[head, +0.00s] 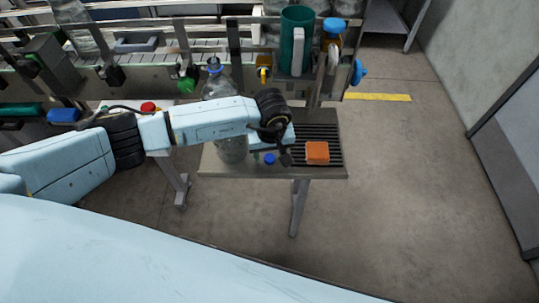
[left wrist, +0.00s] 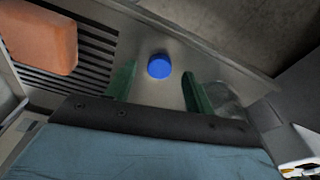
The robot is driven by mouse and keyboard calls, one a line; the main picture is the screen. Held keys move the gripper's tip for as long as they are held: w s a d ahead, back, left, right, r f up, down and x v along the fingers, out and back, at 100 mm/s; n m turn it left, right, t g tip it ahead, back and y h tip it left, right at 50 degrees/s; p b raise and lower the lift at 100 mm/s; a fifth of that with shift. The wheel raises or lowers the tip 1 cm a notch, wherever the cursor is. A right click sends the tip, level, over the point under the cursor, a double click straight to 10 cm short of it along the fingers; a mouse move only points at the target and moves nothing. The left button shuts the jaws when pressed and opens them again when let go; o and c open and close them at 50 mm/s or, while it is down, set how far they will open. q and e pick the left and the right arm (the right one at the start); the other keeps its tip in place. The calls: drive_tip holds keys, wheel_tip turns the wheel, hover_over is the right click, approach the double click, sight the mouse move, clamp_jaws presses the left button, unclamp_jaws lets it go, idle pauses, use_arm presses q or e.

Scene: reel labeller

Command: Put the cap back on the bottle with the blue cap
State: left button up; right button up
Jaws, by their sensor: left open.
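The blue cap (head: 269,158) lies loose on the small side table. In the left wrist view the cap (left wrist: 159,66) sits between the two green fingers of my left gripper (left wrist: 158,73), with a gap on each side. The gripper is open and just above the table; in the head view it (head: 270,154) is partly hidden by its own wrist. A clear bottle (head: 232,151) stands upright on the table, its middle hidden behind my left forearm. A small blue and dark part shows at its top, too small to tell what it is. My right gripper is out of view.
An orange block (head: 317,152) lies on the slatted right part of the table (head: 220,172), near the cap. The floor to the right is clear.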

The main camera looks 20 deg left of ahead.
sight(270, 158)
use_arm(q)
drive_tip(key=shift+w+f, duration=0.1)
drive_tip(key=shift+f, duration=0.6)
drive_tip(key=shift+c, duration=0.2)
drive_tip(key=c, duration=1)
drive_tip(key=shift+r, duration=0.2)
wheel_tip(270, 158, up, 18)
drive_tip(key=b, duration=0.3)
drive_tip(key=shift+f, duration=0.1)
drive_tip(key=shift+f, duration=0.1)
